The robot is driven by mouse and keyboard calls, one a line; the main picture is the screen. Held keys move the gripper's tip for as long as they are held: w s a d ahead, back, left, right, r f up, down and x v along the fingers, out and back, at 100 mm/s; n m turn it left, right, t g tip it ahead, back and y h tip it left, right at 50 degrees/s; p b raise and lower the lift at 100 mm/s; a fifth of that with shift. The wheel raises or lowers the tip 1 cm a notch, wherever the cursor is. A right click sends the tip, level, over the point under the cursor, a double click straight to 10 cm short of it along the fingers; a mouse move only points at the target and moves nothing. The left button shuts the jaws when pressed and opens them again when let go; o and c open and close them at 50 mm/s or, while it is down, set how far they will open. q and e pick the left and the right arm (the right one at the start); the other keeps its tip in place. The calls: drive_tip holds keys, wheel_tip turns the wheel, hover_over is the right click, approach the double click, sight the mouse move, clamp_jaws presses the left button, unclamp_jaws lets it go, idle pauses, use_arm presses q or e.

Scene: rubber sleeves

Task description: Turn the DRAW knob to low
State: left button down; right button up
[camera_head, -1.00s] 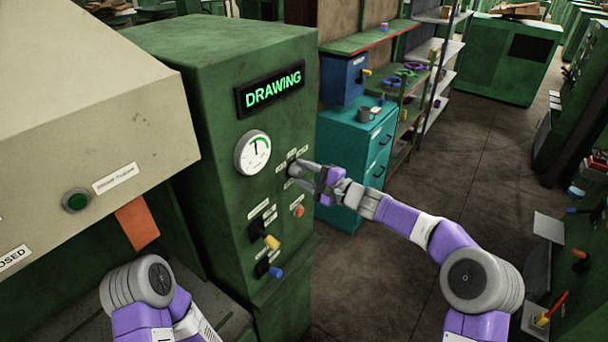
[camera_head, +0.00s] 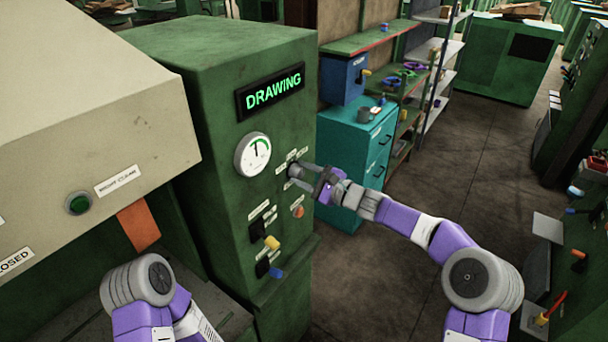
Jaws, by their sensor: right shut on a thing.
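The DRAW knob (camera_head: 294,171) sits on the green machine panel, right of the round gauge, with small labels around it too small to read. My right gripper (camera_head: 300,174) reaches it from the right and is shut on it. The fingers cover much of the knob, so its pointing direction is hidden. The lit sign (camera_head: 270,91) above reads DRAWING in green. The round gauge (camera_head: 253,155) has its needle near upright. My left arm shows at the lower left, but its gripper is out of view.
Below the knob are an orange-red button (camera_head: 298,212), a yellow-handled switch (camera_head: 271,243) and a blue-handled switch (camera_head: 276,272). A beige hood (camera_head: 90,110) with a green button juts out at left. A teal cabinet (camera_head: 345,150) stands behind my right gripper. Floor at right is open.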

drive_tip(key=o, duration=1.1)
drive_tip(key=shift+c, duration=0.2)
drive_tip(key=shift+d, duration=0.1)
drive_tip(key=b+v, duration=0.1)
drive_tip(key=v, duration=0.6)
drive_tip(key=shift+s+d, duration=0.15)
drive_tip(key=shift+s, duration=0.05)
